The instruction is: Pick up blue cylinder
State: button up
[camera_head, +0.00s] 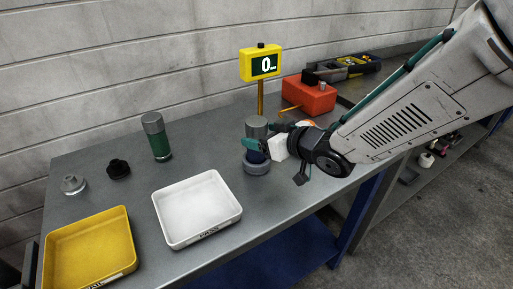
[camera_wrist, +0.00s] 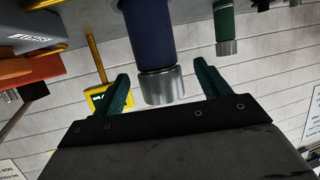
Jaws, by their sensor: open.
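The blue cylinder (camera_wrist: 148,32) has a dark blue body and a bare metal end. In the wrist view, which looks upside down, it stands between the two green fingers of my gripper (camera_wrist: 161,78), with a gap on each side. The fingers hide much of the cylinder's blue body there.
A yellow display (camera_head: 261,63) stands on a post behind. A red box (camera_head: 309,96) is behind right. A green cylinder (camera_head: 157,139), black part (camera_head: 118,168) and metal part (camera_head: 73,184) stand left. A white tray (camera_head: 190,237) and yellow tray (camera_head: 90,279) are in front.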

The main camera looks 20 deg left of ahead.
jog(key=shift+x, duration=1.6)
jog(key=shift+r, duration=0.1)
grip_shut()
jog(key=shift+w+r, duration=0.1)
jog(key=shift+r, duration=0.1)
